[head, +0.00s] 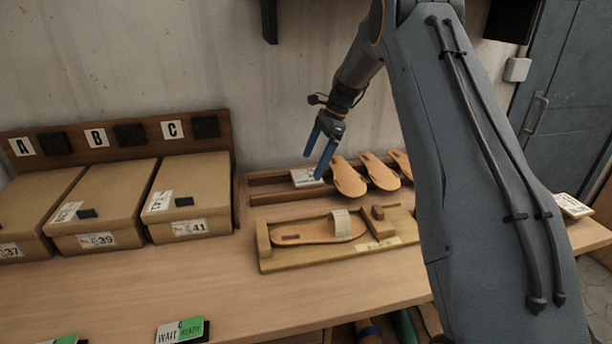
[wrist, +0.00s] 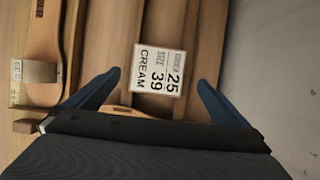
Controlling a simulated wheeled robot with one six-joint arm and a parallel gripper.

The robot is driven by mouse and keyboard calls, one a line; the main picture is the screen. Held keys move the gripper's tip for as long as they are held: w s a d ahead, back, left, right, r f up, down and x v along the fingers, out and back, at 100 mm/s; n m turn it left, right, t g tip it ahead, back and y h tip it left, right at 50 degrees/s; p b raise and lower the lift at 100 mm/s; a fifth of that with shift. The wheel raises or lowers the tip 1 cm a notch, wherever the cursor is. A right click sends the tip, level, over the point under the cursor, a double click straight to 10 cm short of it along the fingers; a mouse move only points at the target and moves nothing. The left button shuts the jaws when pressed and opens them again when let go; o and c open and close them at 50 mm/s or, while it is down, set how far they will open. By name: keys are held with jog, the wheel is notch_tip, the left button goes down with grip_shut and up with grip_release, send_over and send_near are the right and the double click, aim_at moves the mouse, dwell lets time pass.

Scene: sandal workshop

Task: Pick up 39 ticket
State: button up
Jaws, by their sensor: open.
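The ticket (wrist: 158,71) is a small pale card that reads "ORDER 25, SIZE 39, CREAM" in the wrist view. In the head view the pale ticket (head: 305,177) lies at the rack behind the sandal fixture, left of the row of sandals. My gripper (head: 323,152) is above the ticket, with its two blue fingers apart and pointing down. In the wrist view my gripper (wrist: 152,84) has one finger on each side of the ticket, and nothing is held between them. Whether the fingertips are level with the card I cannot tell.
Several tan sandals (head: 348,178) lean on the rack right of the ticket. A wooden fixture (head: 265,247) holds a sandal in front. Cardboard boxes (head: 190,195) labelled 37, 39 and 41 stand at left.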

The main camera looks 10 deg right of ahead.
aim_at(307, 176)
jog(key=shift+s+p+x, duration=0.2)
jog(key=shift+p+x, duration=0.6)
jog(key=shift+x, duration=1.05)
jog(key=c, duration=1.1)
